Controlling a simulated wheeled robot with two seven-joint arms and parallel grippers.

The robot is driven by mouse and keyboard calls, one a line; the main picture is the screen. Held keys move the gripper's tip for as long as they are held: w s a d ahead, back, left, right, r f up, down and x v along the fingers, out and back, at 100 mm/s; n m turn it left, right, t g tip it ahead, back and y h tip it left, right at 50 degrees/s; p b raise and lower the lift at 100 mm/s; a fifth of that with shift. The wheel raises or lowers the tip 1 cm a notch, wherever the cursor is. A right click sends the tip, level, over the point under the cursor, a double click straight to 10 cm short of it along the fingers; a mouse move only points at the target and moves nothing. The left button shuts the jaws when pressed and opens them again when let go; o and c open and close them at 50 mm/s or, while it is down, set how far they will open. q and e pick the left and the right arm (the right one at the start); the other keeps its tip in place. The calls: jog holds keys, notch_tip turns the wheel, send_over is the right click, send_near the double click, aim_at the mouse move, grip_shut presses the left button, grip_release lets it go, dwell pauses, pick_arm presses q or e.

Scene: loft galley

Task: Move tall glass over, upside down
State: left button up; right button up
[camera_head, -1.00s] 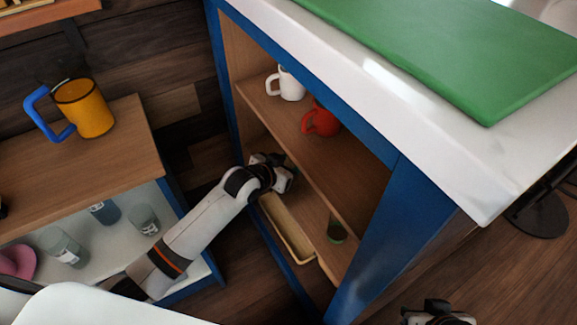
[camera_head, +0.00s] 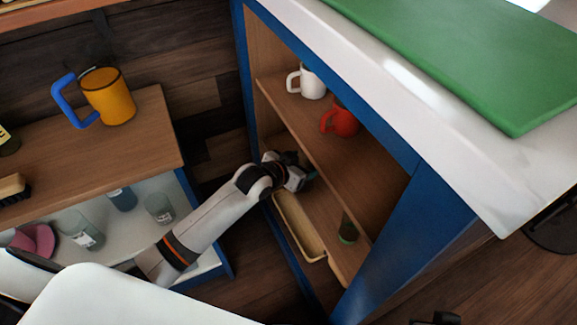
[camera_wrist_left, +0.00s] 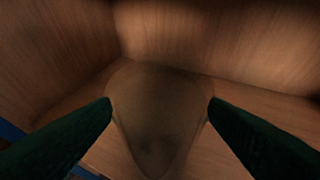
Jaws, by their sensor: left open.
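A clear, faintly brown glass (camera_wrist_left: 158,125) stands between the two dark fingers of my left gripper (camera_wrist_left: 160,112) in the left wrist view. The fingers are open on either side of it, and its outline reaches close to both fingertips. I cannot tell whether it is upright or inverted. In the head view my left gripper (camera_head: 305,180) reaches into the lower compartment of the blue-framed cabinet (camera_head: 385,245), and hides the glass there. A sliver of my right gripper (camera_head: 438,319) shows at the bottom edge; its fingers are not clear.
A white mug (camera_head: 312,82) and red mug (camera_head: 344,121) stand on the shelf above my left gripper. A green-bottomed glass (camera_head: 348,230) and a long tan tray (camera_head: 297,225) are low in the cabinet. An orange mug (camera_head: 108,97) and several glasses are at left.

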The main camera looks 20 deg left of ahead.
pick_arm(q)
jog(key=shift+p+v, duration=0.3)
jog(key=shift+v, duration=0.7)
jog(key=shift+p+v, duration=1.15)
jog(key=shift+v, duration=3.35)
jog(key=s+a+f+n+g+y, duration=0.1)
jog(key=s+f+g+y, duration=0.1)
jog(key=s, duration=0.9)
jog(key=s+a+f+n+g+y, duration=0.1)
jog(key=s+f+g, duration=0.4)
jog(key=s, duration=0.6)
jog(key=shift+f+g+y, duration=0.3)
jog(key=shift+g+y, duration=0.2)
jog(key=shift+y, duration=0.2)
pick_arm(e)
jog(key=shift+s+d+f+g, duration=0.25)
jog(key=shift+s+f+g, duration=0.25)
jog(key=shift+f+g, duration=0.2)
pick_arm(q)
jog(key=shift+w+a, duration=0.1)
jog(key=shift+a, duration=0.05)
